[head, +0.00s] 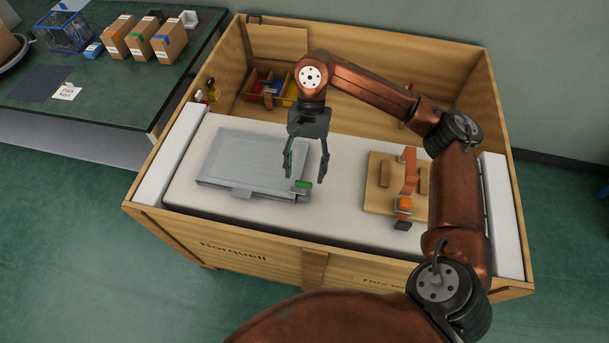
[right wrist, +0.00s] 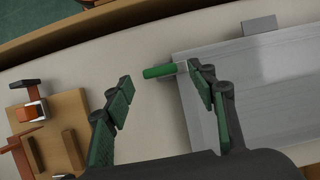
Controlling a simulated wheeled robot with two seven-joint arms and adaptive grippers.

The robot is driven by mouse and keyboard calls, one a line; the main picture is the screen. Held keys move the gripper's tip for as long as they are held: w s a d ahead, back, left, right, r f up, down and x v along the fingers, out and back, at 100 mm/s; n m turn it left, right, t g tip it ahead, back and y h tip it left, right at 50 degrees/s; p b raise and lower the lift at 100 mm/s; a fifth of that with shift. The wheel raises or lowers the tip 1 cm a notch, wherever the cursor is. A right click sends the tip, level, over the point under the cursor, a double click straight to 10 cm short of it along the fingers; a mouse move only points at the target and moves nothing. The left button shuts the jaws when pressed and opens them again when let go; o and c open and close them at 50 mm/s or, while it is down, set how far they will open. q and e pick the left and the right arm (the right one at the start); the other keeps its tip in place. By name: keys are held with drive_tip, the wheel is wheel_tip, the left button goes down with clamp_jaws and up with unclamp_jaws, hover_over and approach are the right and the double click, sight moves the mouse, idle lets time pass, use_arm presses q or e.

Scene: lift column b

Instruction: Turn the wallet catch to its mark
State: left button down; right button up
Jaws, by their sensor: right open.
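The wallet is a flat grey case (head: 245,165) lying on white foam in the left half of the crate; it also shows in the right wrist view (right wrist: 265,80). Its catch has a green handle (head: 304,184) at the wallet's near right corner. In the right wrist view the green handle (right wrist: 158,71) sticks out past the wallet's edge. My right gripper (head: 305,178) is open and empty, pointing down above the catch. In its wrist view the fingers stand on either side of the green handle, with no contact visible. I cannot make out the mark. My left gripper is not in view.
A wooden board (head: 379,199) with an orange-headed clamp (head: 404,203) stands on the foam to the right. The wooden crate's walls (head: 240,233) surround the foam. Coloured bins (head: 270,88) sit at the back. A green side table (head: 110,95) carries several boxes.

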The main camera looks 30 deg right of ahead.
drive_tip(key=v, duration=0.9)
drive_tip(key=shift+r, duration=0.2)
drive_tip(key=shift+d, duration=0.15)
